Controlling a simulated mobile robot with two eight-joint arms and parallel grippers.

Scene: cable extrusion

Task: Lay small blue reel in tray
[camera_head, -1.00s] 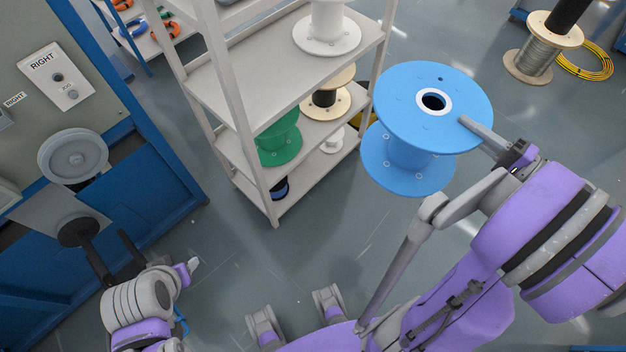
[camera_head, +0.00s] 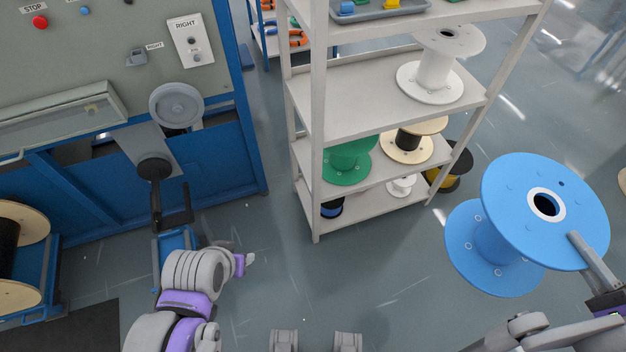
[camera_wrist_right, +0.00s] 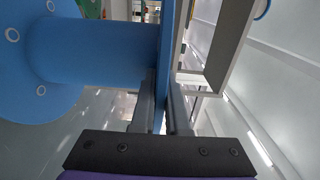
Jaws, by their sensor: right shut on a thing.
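A blue reel (camera_head: 497,240) with wide round flanges and a white-ringed centre hole hangs tilted in the air at the right of the head view. My right gripper (camera_head: 578,242) is shut on the edge of its upper flange. In the right wrist view the two fingers (camera_wrist_right: 162,105) pinch the flange edge-on, with the blue hub (camera_wrist_right: 95,50) to the left. A grey tray (camera_head: 400,12) lies on the shelf at the top, partly cut off, with small blue and yellow things in it. My left gripper (camera_head: 246,261) is low at the left, apart from everything; its jaws are unclear.
A white shelf rack (camera_head: 317,120) stands between the arms, holding a white reel (camera_head: 433,75), a green reel (camera_head: 348,162) and other spools. A blue machine (camera_head: 228,150) with a control panel fills the left. Open floor (camera_head: 385,270) lies in front of the rack.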

